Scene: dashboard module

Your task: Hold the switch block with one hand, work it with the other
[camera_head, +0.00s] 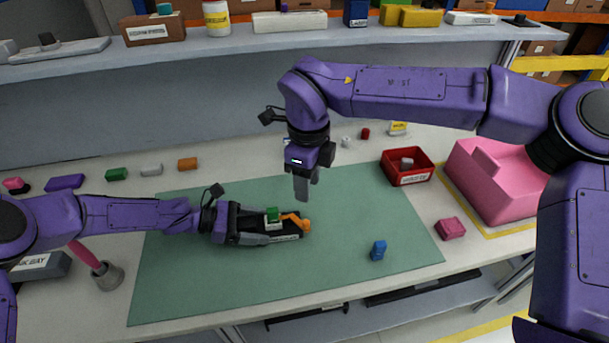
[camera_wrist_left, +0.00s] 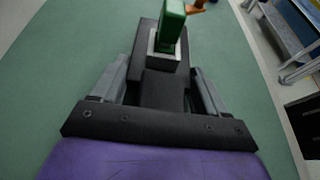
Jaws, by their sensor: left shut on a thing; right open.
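The black switch block (camera_head: 289,229) lies on the green mat (camera_head: 360,215). It carries a green switch (camera_head: 272,214) in a pale square socket and an orange lever (camera_head: 298,220) at its right end. My left gripper (camera_head: 262,232) is shut on the block's left end. In the left wrist view the fingers (camera_wrist_left: 158,88) lie along both sides of the black block, and the green switch (camera_wrist_left: 169,25) stands up beyond them. My right gripper (camera_head: 303,197) is open, pointing down above the mat, behind and above the block and apart from it. Its fingers overlap in the picture.
A blue block (camera_head: 378,250) stands on the mat at the right. A red bin (camera_head: 407,167), a pink part (camera_head: 451,228) and a large pink housing (camera_head: 490,180) are further right. Several small coloured pieces lie behind the mat at the left. A grey cup (camera_head: 108,277) stands at the lower left.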

